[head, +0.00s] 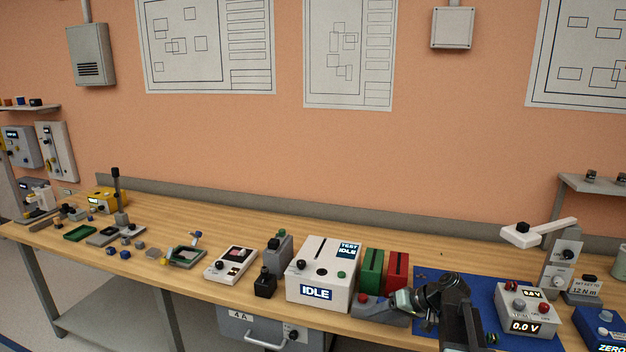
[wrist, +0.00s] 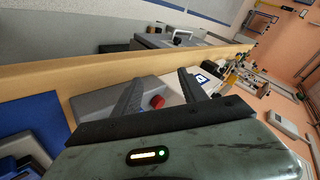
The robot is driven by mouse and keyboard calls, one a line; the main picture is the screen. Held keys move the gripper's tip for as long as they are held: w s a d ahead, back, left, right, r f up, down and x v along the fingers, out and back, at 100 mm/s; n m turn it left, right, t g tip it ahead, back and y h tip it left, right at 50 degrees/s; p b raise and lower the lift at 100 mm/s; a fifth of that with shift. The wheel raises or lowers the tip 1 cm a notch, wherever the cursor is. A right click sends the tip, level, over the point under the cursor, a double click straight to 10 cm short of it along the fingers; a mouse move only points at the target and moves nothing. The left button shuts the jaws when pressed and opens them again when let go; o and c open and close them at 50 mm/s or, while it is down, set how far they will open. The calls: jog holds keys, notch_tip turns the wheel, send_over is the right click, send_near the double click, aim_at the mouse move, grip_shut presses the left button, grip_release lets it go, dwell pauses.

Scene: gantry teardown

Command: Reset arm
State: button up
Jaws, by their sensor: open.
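My gripper (wrist: 166,92) is open and empty in the wrist view, its two dark fingers apart. Beyond the fingers are a grey block with a red knob (wrist: 157,101) and a white box with a small screen (wrist: 187,88). In the head view my arm reaches in at the lower right, over the bench (head: 215,222) and the blue mat (head: 428,277). The fingertips are hard to make out there. The white box (head: 318,268) reading IDLE stands to the left of my gripper.
Green (head: 371,268) and red (head: 397,270) upright holders stand beside the white box. A meter box (head: 526,308) reading 0.0 V sits on the mat to the right. Small parts and trays crowd the bench's left. The strip behind the boxes is mostly clear.

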jog(key=s+a+f+n+g+h, duration=0.1)
jog(key=s+a+f+g+h, duration=0.1)
jog(key=s+a+f, duration=0.3)
jog(key=s+a+f+n+g+h, duration=0.1)
jog(key=s+a+f+g+h, duration=0.15)
jog(key=s+a, duration=0.45)
jog(key=s+d+f+m+h, duration=0.1)
jog(key=s+d+m+h, duration=0.2)
jog(key=d, duration=0.4)
jog(key=shift+d+h+b, duration=0.15)
jog(key=shift+h+b, duration=0.15)
jog(key=shift+h, duration=0.15)
